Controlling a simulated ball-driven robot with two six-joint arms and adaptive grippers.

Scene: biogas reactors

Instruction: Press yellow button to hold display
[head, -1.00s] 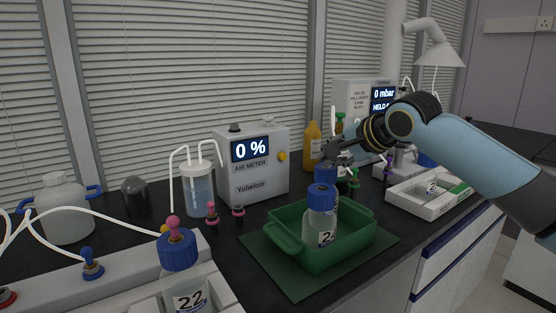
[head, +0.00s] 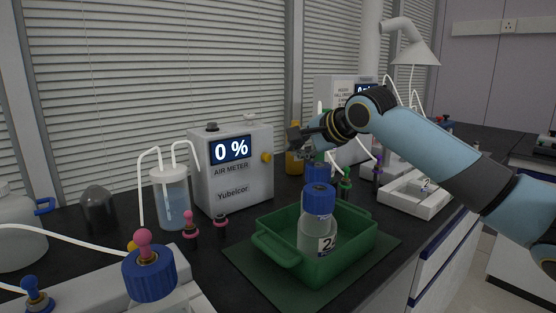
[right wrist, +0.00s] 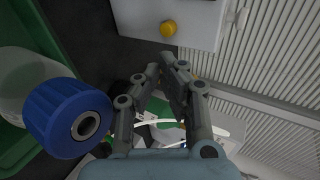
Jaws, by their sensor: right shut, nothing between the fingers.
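The yellow button (head: 266,157) is a small round knob on the right side of the white air meter (head: 232,185), whose display reads "0 %". The button also shows in the right wrist view (right wrist: 168,28), on the white box. My right gripper (head: 293,138) is shut and empty, a little right of the button and slightly higher in the head view. In the right wrist view its closed fingertips (right wrist: 162,70) point at the box and stay apart from the button. My left gripper is not in view.
A green tray (head: 277,262) holding a blue-capped bottle (head: 318,215) stands in front of the air meter. A yellow bottle (head: 293,164) stands behind my right gripper. A second white meter (head: 335,90) is partly hidden by my right arm. A tubed jar (head: 172,200) stands to the left.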

